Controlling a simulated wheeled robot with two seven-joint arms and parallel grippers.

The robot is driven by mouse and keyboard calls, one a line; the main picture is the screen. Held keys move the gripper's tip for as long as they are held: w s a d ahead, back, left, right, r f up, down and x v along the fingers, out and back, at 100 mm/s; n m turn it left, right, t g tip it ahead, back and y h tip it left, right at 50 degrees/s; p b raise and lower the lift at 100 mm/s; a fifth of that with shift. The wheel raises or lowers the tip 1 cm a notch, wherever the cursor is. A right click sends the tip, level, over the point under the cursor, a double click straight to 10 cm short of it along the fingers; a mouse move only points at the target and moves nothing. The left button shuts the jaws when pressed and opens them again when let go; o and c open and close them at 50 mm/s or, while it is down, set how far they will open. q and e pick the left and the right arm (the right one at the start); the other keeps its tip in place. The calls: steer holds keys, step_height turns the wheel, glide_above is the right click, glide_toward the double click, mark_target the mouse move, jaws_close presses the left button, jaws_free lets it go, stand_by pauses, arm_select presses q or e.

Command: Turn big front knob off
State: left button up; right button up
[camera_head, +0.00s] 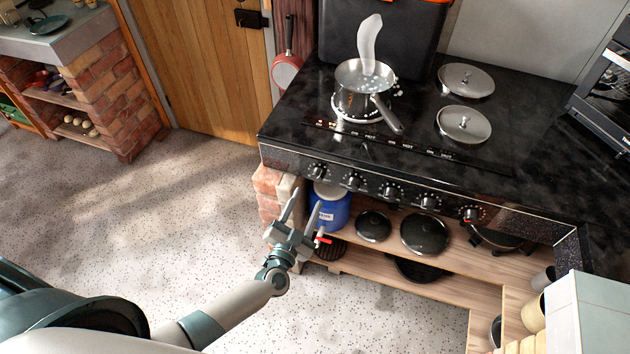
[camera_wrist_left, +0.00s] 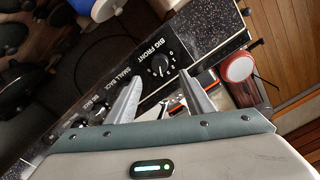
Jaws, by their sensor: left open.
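The big front knob (camera_head: 317,171) is the leftmost black knob on the stove's front panel. In the left wrist view the knob (camera_wrist_left: 160,65) sits beside the printed words "BIG FRONT". The white pointer's exact setting is too small to read surely. My left gripper (camera_head: 305,206) is open and empty, below and in front of the knob in the head view. In the left wrist view its two fingers (camera_wrist_left: 160,82) point toward the panel, one on either side of the knob, apparently short of it. My right gripper is not in view.
A steaming saucepan (camera_head: 362,74) stands on the black stove top (camera_head: 290,110); small red lights glow in front of it. More knobs line the panel to the right. A blue container (camera_head: 330,208) and dark pans fill the wooden shelf below. The speckled floor at left is clear.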

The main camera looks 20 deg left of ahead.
mark_target(317, 178)
arm_select(q)
steer(key=w, duration=0.8)
steer(key=shift+d, duration=0.15)
steer(key=c, duration=1)
